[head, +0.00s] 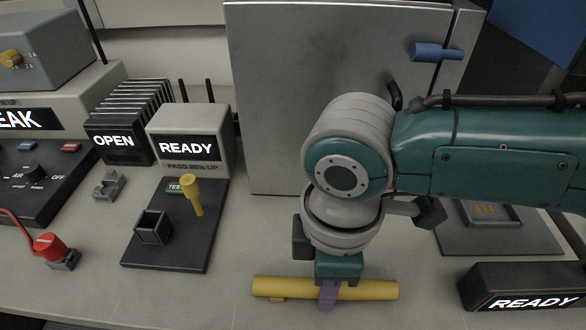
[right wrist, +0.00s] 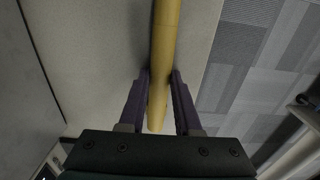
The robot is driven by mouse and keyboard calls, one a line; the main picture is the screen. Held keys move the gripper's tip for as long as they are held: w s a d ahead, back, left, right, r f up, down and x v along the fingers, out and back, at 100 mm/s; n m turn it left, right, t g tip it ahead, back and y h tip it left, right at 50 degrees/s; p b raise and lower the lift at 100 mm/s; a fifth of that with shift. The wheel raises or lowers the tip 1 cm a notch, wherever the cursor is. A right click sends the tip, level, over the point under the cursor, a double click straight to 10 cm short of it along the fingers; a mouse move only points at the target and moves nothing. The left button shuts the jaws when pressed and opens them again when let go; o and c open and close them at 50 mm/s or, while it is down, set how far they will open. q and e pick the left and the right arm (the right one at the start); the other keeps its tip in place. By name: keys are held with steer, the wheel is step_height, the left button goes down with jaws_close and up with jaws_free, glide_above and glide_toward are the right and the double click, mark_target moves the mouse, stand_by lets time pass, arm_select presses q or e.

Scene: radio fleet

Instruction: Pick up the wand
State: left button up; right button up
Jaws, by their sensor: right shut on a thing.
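The wand is a yellow rod (head: 372,290) lying level across the front of the counter in the head view. My right gripper (head: 328,296) points down onto its middle, with a purple finger in front of the rod. In the right wrist view the yellow rod (right wrist: 166,40) runs between the two purple fingers of my right gripper (right wrist: 160,85), which is shut on it. I cannot tell whether the rod touches the counter. My left gripper is not in view.
A black test stand (head: 170,250) with a yellow knob-topped peg (head: 193,195) stands left of the rod. A grey cabinet door (head: 290,110) rises behind my right arm. A black READY block (head: 520,287) lies at right. The counter's front edge is close to the rod.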

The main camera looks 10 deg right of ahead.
jaws_close()
